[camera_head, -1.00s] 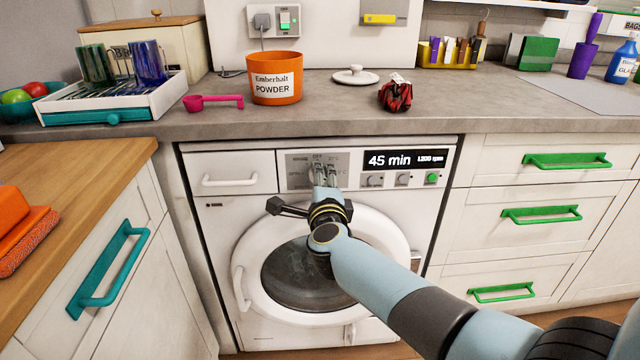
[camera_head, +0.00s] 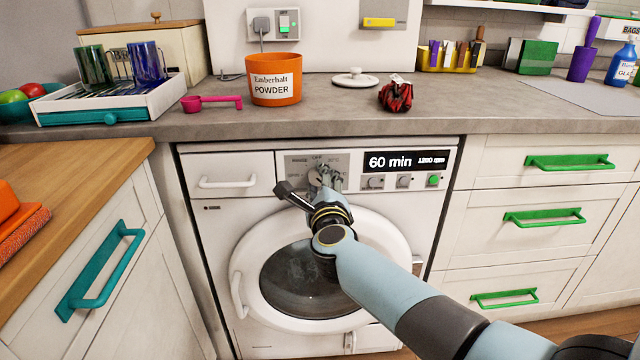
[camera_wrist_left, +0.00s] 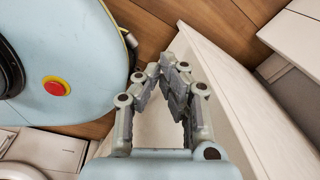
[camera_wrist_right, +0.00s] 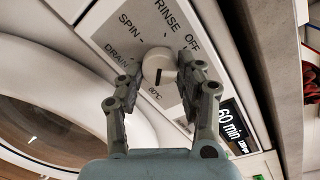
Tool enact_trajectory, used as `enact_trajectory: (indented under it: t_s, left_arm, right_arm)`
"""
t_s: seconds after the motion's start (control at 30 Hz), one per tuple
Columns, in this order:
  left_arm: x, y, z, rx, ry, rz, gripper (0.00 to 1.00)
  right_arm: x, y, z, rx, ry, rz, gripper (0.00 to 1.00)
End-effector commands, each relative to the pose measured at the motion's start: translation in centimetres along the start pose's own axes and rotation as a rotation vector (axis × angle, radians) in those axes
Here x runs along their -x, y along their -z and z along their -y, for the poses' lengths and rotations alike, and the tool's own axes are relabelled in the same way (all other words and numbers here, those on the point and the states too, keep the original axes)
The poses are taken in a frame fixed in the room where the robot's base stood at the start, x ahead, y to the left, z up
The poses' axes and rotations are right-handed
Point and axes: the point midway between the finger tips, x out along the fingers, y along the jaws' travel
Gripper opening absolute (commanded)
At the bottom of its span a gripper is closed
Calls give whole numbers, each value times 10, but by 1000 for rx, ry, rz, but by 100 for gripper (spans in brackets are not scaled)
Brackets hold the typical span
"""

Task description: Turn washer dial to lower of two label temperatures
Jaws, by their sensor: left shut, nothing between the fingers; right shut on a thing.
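The washer (camera_head: 240,225) stands under the worktop with its round door closed. Its dial (camera_wrist_right: 159,66) is a white round knob with a dark pointer line, on a grey panel marked RINSE, SPIN, DRAIN, OFF and 60°C. My right gripper (camera_head: 322,172) is at the dial, its fingers (camera_wrist_right: 158,75) closed on either side of the knob. The washer's display (camera_head: 405,161) reads 60 min and 1200 rpm. Part of the dial's scale is hidden behind the fingers. My left gripper (camera_wrist_left: 178,65) is shut and empty, low beside a white cabinet side, out of the head view.
An orange powder tub (camera_head: 275,80), a pink scoop (camera_head: 212,103), a white lid (camera_head: 355,78) and a crumpled red-black item (camera_head: 396,95) sit on the worktop above. Green-handled drawers (camera_head: 558,215) stand right of the washer; a teal-handled cabinet (camera_head: 100,270) stands left.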

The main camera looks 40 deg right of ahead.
Motion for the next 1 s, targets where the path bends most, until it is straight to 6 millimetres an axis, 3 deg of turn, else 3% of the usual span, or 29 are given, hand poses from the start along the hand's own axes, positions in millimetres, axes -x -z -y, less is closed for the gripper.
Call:
enact_trajectory:
  t_s: [0.2,0.23,0.4,0.77,1.0]
  left_arm:
    - [0,0,0,0,0,0,0]
    - [0,0,0,0,0,0,0]
    - [0,0,0,0,0,0,0]
    - [0,-2,2,-1,3,1,0]
    - [0,-1,1,0,1,1,0]
  right_arm:
    - [1,2,-2,-1,-4,-3,4]
    - [1,2,-2,-1,-4,-3,38]
    - [1,1,-2,0,-3,-2,60]
    - [7,0,-1,0,-1,-1,60]
    - [55,2,-2,-2,-3,-4,60]
